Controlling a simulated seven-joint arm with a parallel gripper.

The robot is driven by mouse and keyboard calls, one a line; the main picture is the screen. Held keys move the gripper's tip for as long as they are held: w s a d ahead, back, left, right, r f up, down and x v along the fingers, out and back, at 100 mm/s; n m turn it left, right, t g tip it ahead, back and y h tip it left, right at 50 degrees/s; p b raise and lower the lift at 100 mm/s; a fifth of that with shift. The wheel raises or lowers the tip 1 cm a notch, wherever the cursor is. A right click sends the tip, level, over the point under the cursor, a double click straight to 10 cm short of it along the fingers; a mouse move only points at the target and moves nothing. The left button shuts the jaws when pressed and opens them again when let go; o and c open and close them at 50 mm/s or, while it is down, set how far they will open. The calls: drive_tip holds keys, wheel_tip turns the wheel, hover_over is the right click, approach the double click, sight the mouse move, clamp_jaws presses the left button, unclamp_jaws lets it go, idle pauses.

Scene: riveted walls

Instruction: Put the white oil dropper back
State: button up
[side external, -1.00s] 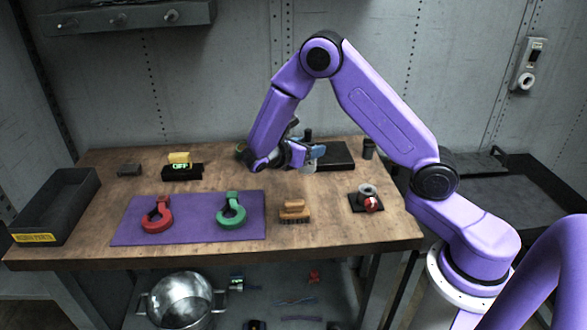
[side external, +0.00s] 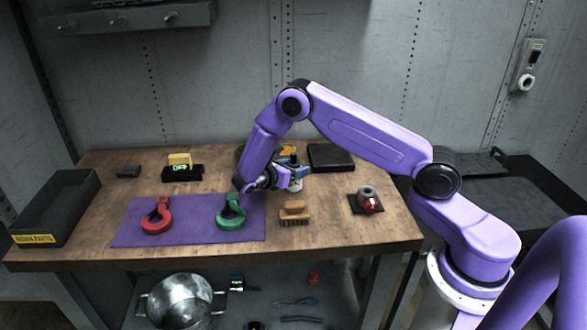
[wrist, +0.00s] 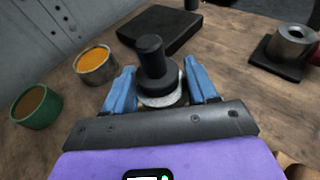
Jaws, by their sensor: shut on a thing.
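The white oil dropper (side external: 296,184) has a black cap and nozzle. In the wrist view its black top (wrist: 153,62) stands upright between my two blue fingers, with a rim of white body (wrist: 162,99) below. My gripper (wrist: 160,88) is shut on it. In the side view my gripper (side external: 292,174) is low over the tabletop, behind the wooden brush. The dropper's base is at or just above the wood; I cannot tell whether it touches. A black square pad (side external: 331,157) lies behind and to the right, with its top bare; it also shows in the wrist view (wrist: 166,30).
An orange-filled tin (wrist: 95,66) and a green tin (wrist: 37,106) stand left in the wrist view.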

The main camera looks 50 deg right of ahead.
drive_tip(key=shift+f, duration=0.15)
drive_tip(key=o, duration=1.3)
drive_tip(key=shift+a+r, duration=0.1)
drive_tip(key=shift+r, duration=0.1)
drive_tip(key=v, duration=1.1)
drive_tip(key=s+a+r+m+y, duration=0.1)
drive_tip(key=s+a+r+y, duration=0.25)
drive_tip(key=s+r, duration=0.2)
drive_tip(key=s+r+m+y, duration=0.1)
drive_tip(key=s+y, duration=0.2)
drive_tip(key=s, duration=0.7)
drive_tip(key=s+a+r+m+y, duration=0.1)
drive_tip(key=s+y, duration=0.3)
drive_tip(key=s, duration=0.6)
drive_tip(key=s+r+m+y, duration=0.2)
drive_tip(key=s+r+y, duration=0.1)
drive_tip(key=s, duration=0.6)
drive_tip(key=shift+s+a+r+y, duration=0.25)
drive_tip(key=shift+s+a+y, duration=0.15)
drive_tip(key=shift+y, duration=0.35)
